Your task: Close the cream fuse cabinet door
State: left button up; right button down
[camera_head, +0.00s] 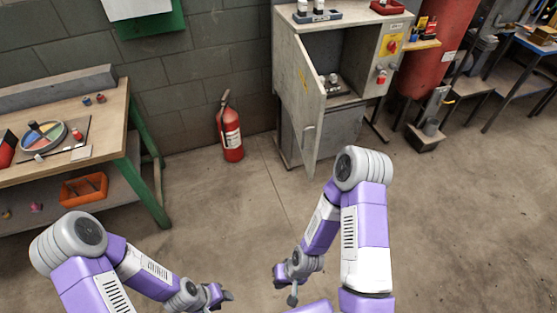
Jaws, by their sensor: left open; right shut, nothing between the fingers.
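The cream fuse cabinet (338,18) stands against the back wall, right of centre. Its door (303,100) hangs open at the left side and swings out toward me, so the dark inside with small fittings (336,85) shows. My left gripper (227,295) is open and empty, low in the picture, far from the door. My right gripper (292,299) is shut with nothing in it, low in the picture, in front of the door and well apart from it.
A red fire extinguisher (231,132) stands on the floor left of the cabinet. A wooden workbench (112,118) with green legs is at the left. A red cylinder (440,45) stands right of the cabinet. The concrete floor (225,205) between is clear.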

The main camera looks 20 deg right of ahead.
aim_at(309, 95)
jog(key=u, duration=0.75)
jog(key=i, duration=0.95)
jog(key=z, duration=0.6)
